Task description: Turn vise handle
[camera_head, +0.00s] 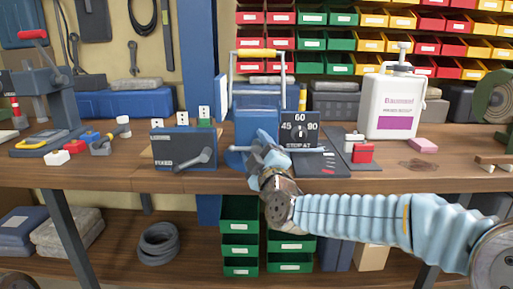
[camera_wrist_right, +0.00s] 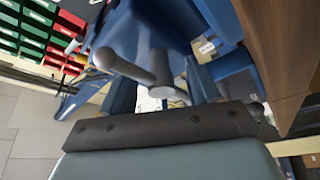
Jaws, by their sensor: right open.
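The blue vise (camera_head: 256,122) stands on the wooden bench near the middle of the head view. In the right wrist view its blue body (camera_wrist_right: 205,18) fills the upper middle. A grey crank handle (camera_wrist_right: 125,67) with a rounded end sticks out from a round hub in front of it. My right gripper (camera_head: 268,156) is in front of the vise at the bench's front edge, open. Its dark jaw bar crosses the lower wrist view, close below the handle. I cannot tell whether they touch. The gripper hides the vise's lower front in the head view. My left gripper is out of view.
A dark box marked FIXED (camera_head: 184,148) with a grey lever stands left of the vise. A dial panel (camera_head: 300,131) marked 45, 60, 90 stands right. A white container (camera_head: 396,105) and a red block (camera_head: 362,153) are farther right. The bench edge (camera_head: 400,182) lies beneath.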

